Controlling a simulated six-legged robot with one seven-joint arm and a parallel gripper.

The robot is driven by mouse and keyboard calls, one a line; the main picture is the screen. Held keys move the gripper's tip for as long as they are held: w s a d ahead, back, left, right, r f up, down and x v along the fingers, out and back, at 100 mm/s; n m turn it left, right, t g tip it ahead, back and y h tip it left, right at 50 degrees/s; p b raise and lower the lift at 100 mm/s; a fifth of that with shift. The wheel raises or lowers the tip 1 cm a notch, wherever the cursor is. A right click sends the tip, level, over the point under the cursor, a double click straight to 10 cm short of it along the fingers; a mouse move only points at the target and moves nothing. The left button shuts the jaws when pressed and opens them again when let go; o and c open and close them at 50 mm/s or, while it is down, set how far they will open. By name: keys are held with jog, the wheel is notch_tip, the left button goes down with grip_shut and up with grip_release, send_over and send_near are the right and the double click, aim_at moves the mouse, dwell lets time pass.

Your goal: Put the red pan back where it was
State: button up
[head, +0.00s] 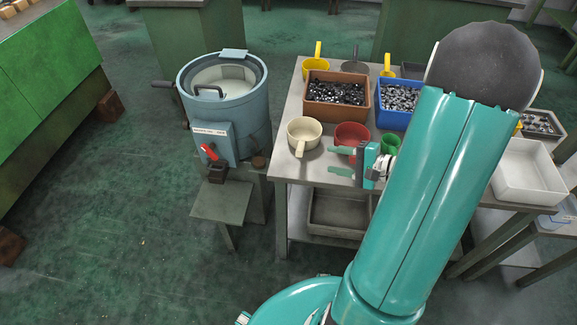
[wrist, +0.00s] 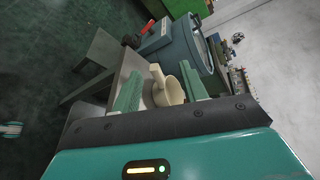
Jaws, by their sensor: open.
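The red pan (head: 351,134) stands upright on the grey metal table, in front of the orange-brown bin. My gripper (head: 333,161) is open and empty just in front of it, with its teal fingers pointing left. The near side of the red pan is partly hidden by my gripper, and I cannot see its handle clearly. A cream pan (head: 303,132) stands to the left of the red one, handle toward the front. In the wrist view the cream pan (wrist: 168,92) shows between my open fingers (wrist: 160,70), beyond them. The red pan is not seen there.
The table (head: 284,165) also holds a green cup (head: 390,142), a yellow pan (head: 316,66), an orange-brown bin (head: 336,103) and a blue bin (head: 392,122) of small metal parts. A white tray (head: 528,175) is right. A blue-grey drum machine (head: 227,115) stands left.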

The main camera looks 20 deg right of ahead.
jog(key=s+a+r+n+g, duration=0.2)
jog(key=a+r+n+g, duration=0.2)
jog(key=a, duration=0.4)
jog(key=s+a+r+n+g, duration=0.2)
jog(key=a+r+n+g, duration=0.25)
jog(key=a, duration=0.35)
jog(key=s+a+r+n+t+h, duration=0.2)
jog(key=s+r+n+h, duration=0.3)
jog(key=r+h, duration=0.3)
jog(key=shift+s+a+r+n+h, duration=0.4)
jog(key=shift+a+r+n, duration=0.3)
jog(key=shift+a, duration=0.15)
jog(key=shift+t, duration=0.25)
jog(key=shift+c, duration=0.7)
jog(key=shift+d, duration=0.2)
